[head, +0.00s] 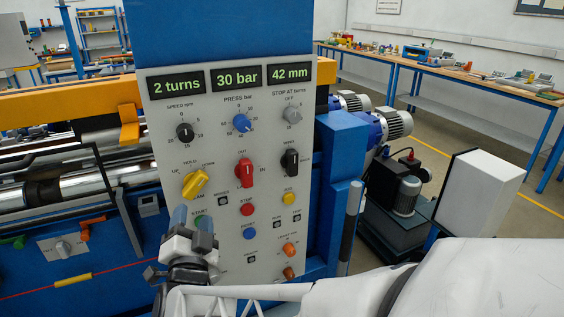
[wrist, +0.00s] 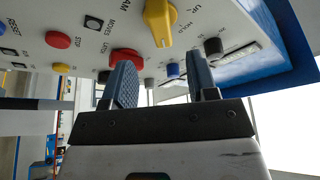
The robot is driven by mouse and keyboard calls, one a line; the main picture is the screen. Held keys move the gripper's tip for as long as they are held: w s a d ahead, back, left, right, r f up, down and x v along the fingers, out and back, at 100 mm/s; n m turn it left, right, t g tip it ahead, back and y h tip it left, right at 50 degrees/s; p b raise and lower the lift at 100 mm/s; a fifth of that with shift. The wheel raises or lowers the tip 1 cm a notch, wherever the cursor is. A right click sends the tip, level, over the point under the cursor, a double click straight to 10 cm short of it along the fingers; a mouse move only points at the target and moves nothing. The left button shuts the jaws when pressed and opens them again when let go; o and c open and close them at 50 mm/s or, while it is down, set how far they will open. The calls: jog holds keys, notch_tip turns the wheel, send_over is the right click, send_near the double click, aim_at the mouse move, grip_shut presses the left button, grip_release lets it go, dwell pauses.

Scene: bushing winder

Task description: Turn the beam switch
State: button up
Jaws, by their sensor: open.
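The beam switch is a yellow knob (head: 194,184) at the left of the grey control panel (head: 225,130). Its label is partly covered; "up", "hold" and a third mark sit around it. Its grip bar slants from lower left to upper right. In the wrist view the yellow knob (wrist: 158,22) is at the top, ahead of the gap between my fingers. My gripper (head: 191,222) is just below the knob in the head view, in front of the start button. In the wrist view my gripper (wrist: 161,80) has its two blue fingers apart, with nothing between them.
A red knob (head: 244,172) and a black knob (head: 289,161) are to the right of the yellow one. A red stop button (head: 246,209) and a blue button (head: 249,234) lie to the lower right. A blue post (head: 338,190) stands beside the panel.

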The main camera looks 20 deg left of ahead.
aim_at(195, 191)
dwell(0.5)
jog(key=shift+x, duration=3.8)
jog(key=c, duration=0.9)
